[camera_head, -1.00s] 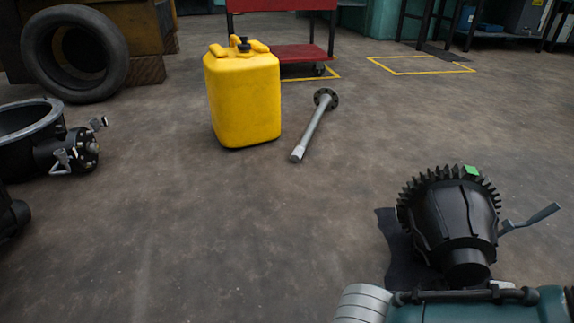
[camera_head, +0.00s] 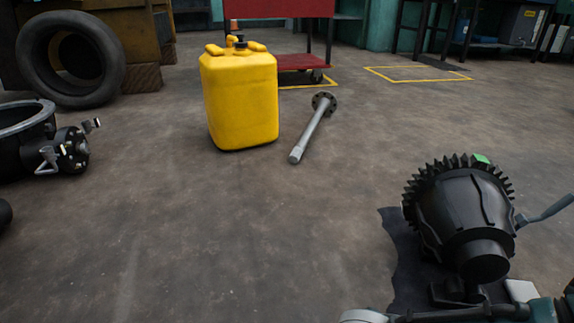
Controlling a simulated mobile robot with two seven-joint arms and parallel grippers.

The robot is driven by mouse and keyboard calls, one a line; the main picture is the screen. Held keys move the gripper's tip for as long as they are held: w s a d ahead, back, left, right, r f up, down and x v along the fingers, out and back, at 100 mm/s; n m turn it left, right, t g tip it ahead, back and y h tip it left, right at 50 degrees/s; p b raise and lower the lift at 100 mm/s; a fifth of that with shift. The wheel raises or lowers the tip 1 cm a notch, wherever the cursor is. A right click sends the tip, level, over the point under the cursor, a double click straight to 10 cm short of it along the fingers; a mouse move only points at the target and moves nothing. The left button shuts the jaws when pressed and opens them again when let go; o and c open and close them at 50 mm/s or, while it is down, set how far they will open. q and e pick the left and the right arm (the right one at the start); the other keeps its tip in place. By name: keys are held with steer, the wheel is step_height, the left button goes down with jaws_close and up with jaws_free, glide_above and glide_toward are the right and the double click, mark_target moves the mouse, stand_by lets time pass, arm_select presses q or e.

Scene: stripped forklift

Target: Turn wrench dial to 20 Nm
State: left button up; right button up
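I cannot make out a torque wrench or its dial in the head view. A grey-blue handle-like bar (camera_head: 546,212) sticks out to the right of a black toothed gear housing (camera_head: 462,215) at the right; I cannot tell what it belongs to. The housing has a small green patch on top. Neither of my grippers is in view.
A yellow canister (camera_head: 239,100) and a flanged grey shaft (camera_head: 313,130) are on the floor. A tyre (camera_head: 108,68) and black hub parts (camera_head: 68,152) are at left. A red cart (camera_head: 285,62) is behind. A dark cloth (camera_head: 405,265) lies by the housing. The middle floor is clear.

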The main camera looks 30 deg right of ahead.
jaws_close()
